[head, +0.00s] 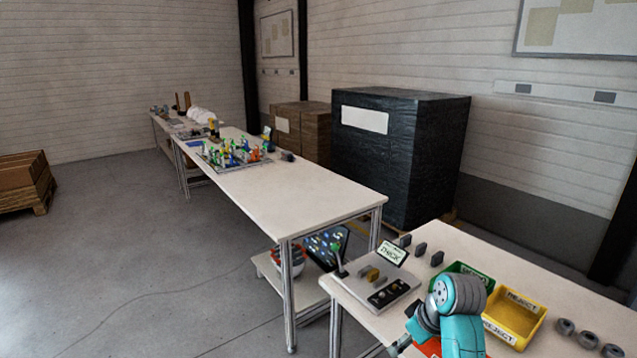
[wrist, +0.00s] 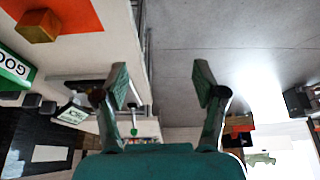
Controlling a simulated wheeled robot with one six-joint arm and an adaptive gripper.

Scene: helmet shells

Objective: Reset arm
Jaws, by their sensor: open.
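My gripper (wrist: 163,84) is open in the wrist view, its two fingers wide apart with nothing between them. Behind the gap lie grey floor and a table edge. In the head view my teal arm stands folded at the near table, and the fingertips are not clearly visible there. The near table (head: 585,287) carries the things around my arm.
A yellow reject bin (head: 514,318), a green bin (head: 462,268) and a grey control panel (head: 374,288) stand close to my arm.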

